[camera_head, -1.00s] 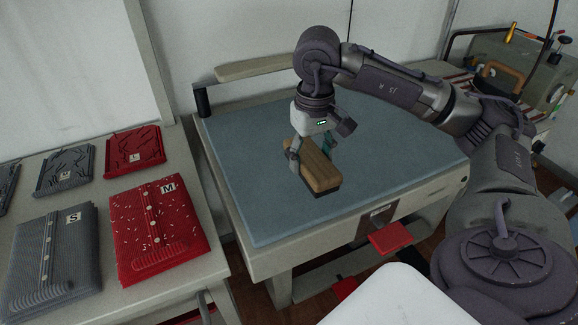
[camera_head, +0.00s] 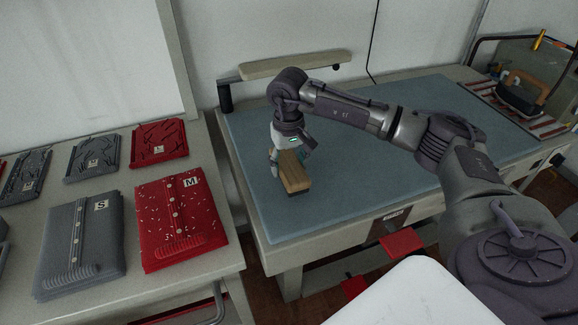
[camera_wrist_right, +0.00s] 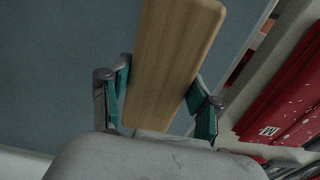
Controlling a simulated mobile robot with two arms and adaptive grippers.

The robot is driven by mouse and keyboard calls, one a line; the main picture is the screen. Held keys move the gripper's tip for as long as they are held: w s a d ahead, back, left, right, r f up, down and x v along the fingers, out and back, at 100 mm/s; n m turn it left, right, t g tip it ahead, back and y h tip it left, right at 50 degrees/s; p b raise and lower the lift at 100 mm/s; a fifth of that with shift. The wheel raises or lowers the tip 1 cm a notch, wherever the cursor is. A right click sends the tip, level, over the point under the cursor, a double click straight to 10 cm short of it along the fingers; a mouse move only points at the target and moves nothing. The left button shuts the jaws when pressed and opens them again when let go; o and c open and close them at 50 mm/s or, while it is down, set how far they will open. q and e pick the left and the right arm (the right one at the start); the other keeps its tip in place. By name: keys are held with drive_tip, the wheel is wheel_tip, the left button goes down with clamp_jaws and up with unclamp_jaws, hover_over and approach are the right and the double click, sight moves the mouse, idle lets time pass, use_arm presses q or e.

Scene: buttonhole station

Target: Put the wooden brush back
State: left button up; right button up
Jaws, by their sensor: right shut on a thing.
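The wooden brush (camera_head: 294,174) is a light brown block with a darker underside. It is over the left part of the blue-grey work surface (camera_head: 350,195). My right gripper (camera_head: 288,160) is shut on it, coming from above and behind. In the right wrist view the brush's smooth wooden top (camera_wrist_right: 165,65) lies between the two teal-padded fingers of the same gripper (camera_wrist_right: 160,95). I cannot tell whether the brush touches the surface. My left gripper is not in view.
A side table at the left holds folded red (camera_head: 180,222) and grey (camera_head: 80,248) cardigans, with smaller folded pieces behind. A beige padded arm (camera_head: 295,64) stands along the back edge. An iron (camera_head: 520,92) rests on a striped rack at the far right. The surface's middle is clear.

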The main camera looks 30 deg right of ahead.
drive_tip(key=shift+f, duration=0.9)
drive_tip(key=shift+f, duration=0.1)
drive_tip(key=o, duration=0.6)
drive_tip(key=shift+f, duration=0.1)
drive_tip(key=shift+c, duration=0.2)
drive_tip(key=o, duration=0.5)
drive_tip(key=shift+c, duration=0.2)
